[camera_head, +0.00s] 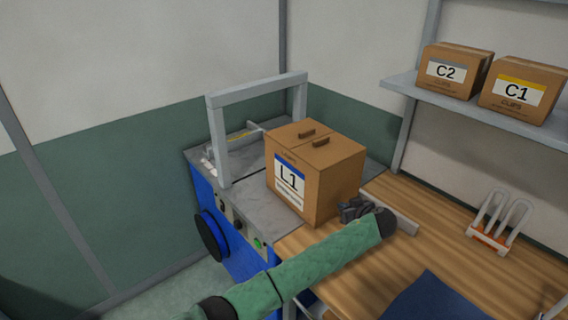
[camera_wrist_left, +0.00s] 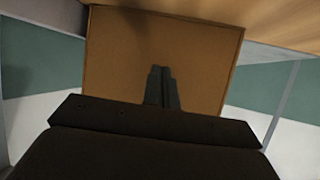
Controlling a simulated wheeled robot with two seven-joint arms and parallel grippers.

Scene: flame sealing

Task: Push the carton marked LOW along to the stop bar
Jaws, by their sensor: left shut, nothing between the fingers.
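A brown carton (camera_head: 335,180) labelled L1, with a blue band on its label, stands upright on the grey top (camera_head: 236,190) of a blue machine, beside a grey arch (camera_head: 218,140). No marking LOW is legible on it. My left gripper (camera_head: 352,208) is shut and empty at the carton's lower right side. In the left wrist view its closed fingers (camera_wrist_left: 160,72) point at the carton's plain brown face (camera_wrist_left: 205,60); whether they touch it I cannot tell. A short grey bar (camera_head: 243,133) lies beyond the arch; I cannot tell if it is the stop bar. My right gripper is out of view.
A wooden table (camera_head: 440,220) adjoins the machine, with a grey bar (camera_head: 405,222) near my left wrist. A white-pronged rack (camera_head: 495,225) and a dark blue mat (camera_head: 435,300) are on the table. Cartons C2 (camera_head: 450,72) and C1 (camera_head: 520,92) sit on a wall shelf.

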